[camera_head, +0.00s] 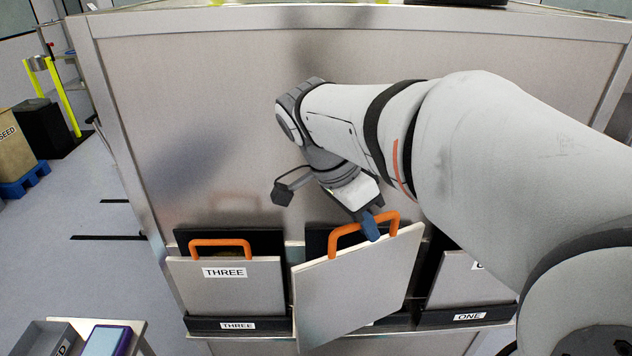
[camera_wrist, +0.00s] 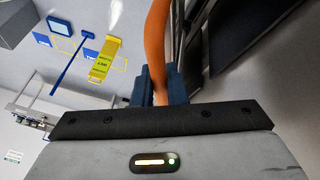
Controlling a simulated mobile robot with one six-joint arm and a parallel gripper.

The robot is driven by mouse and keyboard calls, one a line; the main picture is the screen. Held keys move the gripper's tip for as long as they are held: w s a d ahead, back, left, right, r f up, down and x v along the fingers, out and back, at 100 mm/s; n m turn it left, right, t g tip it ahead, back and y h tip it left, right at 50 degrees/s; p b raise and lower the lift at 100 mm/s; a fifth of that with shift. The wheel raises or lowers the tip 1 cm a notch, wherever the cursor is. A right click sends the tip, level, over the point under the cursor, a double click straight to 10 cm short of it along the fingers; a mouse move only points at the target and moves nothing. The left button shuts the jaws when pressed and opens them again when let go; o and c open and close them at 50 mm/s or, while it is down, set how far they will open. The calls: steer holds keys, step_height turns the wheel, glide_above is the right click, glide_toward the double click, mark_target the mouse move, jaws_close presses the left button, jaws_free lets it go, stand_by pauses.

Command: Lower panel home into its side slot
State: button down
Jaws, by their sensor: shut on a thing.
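A light grey panel (camera_head: 355,289) with an orange handle (camera_head: 362,233) hangs tilted in front of the middle slot of the side rack. Its right side is higher than its left. My gripper (camera_head: 371,226) is shut on the handle near its middle. In the wrist view the orange handle (camera_wrist: 158,50) runs up from between the blue fingers (camera_wrist: 160,85). A dark back plate (camera_head: 318,240) shows behind the panel.
Panel THREE (camera_head: 226,285) stands upright in the left slot, close beside the held panel. Another panel (camera_head: 468,280) stands in the right slot, labelled ONE (camera_head: 469,317), partly behind my arm. The large metal vessel wall (camera_head: 220,120) rises behind. Open floor (camera_head: 60,240) lies to the left.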

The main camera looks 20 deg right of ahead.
steer(key=w+d+p, duration=0.2)
steer(key=w+d, duration=0.1)
steer(key=w, duration=0.6)
step_height(320, 180, down, 7)
steer(key=p, duration=0.2)
steer(key=shift+w, duration=0.35)
steer(key=shift+a+f, duration=0.1)
steer(key=shift+f+b, duration=0.3)
steer(key=shift+b, duration=0.05)
steer(key=shift+f, duration=0.2)
steer(key=c, duration=1.5)
jaws_free()
steer(key=shift+o, duration=0.2)
